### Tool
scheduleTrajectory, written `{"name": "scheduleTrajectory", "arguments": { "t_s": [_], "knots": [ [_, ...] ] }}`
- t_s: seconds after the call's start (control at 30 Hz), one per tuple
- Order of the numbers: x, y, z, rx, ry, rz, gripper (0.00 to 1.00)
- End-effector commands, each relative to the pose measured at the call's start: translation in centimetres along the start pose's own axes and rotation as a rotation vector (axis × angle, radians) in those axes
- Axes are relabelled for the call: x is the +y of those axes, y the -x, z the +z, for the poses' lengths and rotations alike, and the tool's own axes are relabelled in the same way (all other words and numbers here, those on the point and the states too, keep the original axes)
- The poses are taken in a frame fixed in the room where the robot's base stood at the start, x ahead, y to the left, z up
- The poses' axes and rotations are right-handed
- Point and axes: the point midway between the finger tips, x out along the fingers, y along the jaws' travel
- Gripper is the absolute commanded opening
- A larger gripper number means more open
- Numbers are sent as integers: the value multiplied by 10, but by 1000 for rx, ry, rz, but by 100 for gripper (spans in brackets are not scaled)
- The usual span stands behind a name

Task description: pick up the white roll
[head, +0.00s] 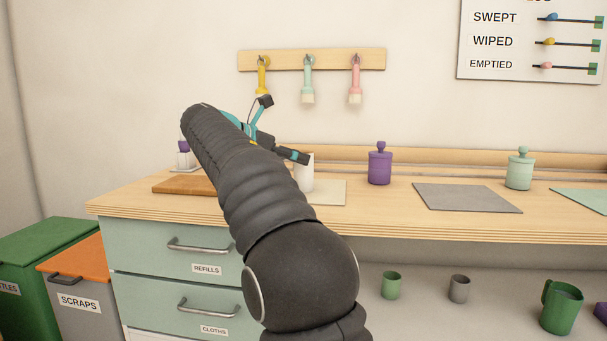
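The white roll (306,178) stands upright on a pale mat (330,192) on the wooden counter, in the middle of the head view. My arm hides its left side in part. My gripper (282,130) is above and to the left of the roll in the picture, with its dark fingertips spread wide and nothing between them. The lower fingertip overlaps the top of the roll in the picture; I cannot tell whether they touch.
A wooden board (180,186) and a purple-topped item (184,147) are left of my arm. A purple jar (380,164) stands to the right, then a grey mat (467,198) and a mint jar (520,169). Brushes hang from a rail (330,59) above.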

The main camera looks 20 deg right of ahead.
Motion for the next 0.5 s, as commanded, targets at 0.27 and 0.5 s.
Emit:
{"name": "scheduleTrajectory", "arguments": {
  "t_s": [0.27,0.5],
  "knots": [
    [6,-36,-5,1,-1,-2,81],
    [6,-49,-3,1,-1,1,81]
  ]
}}
